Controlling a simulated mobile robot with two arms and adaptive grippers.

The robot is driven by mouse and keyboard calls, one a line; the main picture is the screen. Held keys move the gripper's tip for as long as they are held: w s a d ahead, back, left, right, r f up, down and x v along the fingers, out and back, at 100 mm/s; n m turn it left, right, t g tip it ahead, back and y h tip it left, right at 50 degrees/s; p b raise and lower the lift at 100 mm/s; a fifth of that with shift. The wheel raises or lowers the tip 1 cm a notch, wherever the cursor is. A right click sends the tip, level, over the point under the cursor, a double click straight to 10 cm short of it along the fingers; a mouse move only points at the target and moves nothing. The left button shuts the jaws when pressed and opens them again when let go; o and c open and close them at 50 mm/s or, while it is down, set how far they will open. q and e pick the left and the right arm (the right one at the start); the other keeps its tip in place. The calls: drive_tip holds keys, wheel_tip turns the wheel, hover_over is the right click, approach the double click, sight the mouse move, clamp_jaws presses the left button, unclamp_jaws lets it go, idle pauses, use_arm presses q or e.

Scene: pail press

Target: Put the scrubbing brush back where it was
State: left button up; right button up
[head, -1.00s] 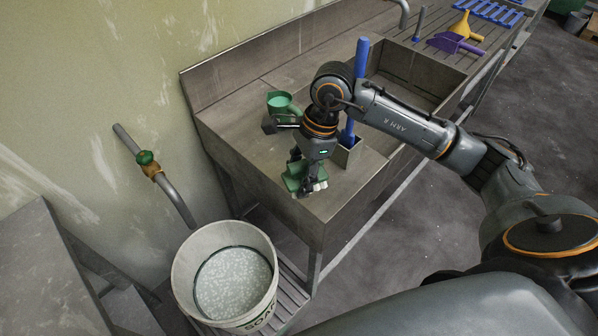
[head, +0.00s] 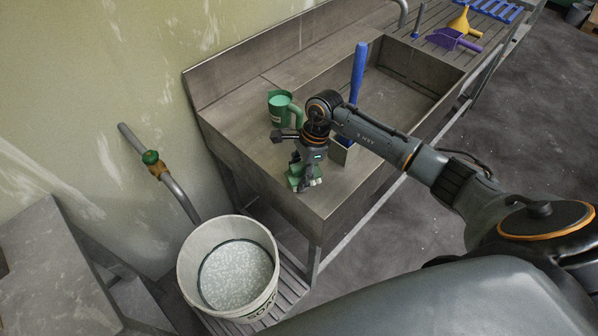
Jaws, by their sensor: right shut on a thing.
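The scrubbing brush (head: 294,182) is green with pale bristles and is at the left end of the steel sink unit, near its front corner. My right gripper (head: 305,176) points down and is shut on it. The gripper hides much of the brush. I cannot tell whether the brush touches the steel top (head: 250,135) or is just above it. My left gripper is not in view.
A green jug (head: 279,108) stands behind the gripper. A white soap pail (head: 190,268) stands below, front left. The sink basin (head: 395,95) looks empty.

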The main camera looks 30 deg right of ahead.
drive_tip(key=o, duration=0.7)
drive_tip(key=shift+f, duration=0.1)
drive_tip(key=shift+c, duration=0.2)
drive_tip(key=o, duration=0.4)
drive_tip(key=shift+o, duration=0.2)
drive_tip(key=shift+r, duration=0.25)
drive_tip(key=b+v, duration=0.3)
drive_tip(key=v, duration=0.7)
drive_tip(key=shift+d+r, duration=0.15)
drive_tip(key=shift+r, duration=0.1)
drive_tip(key=shift+d+r, duration=0.1)
drive_tip(key=shift+r, duration=0.5)
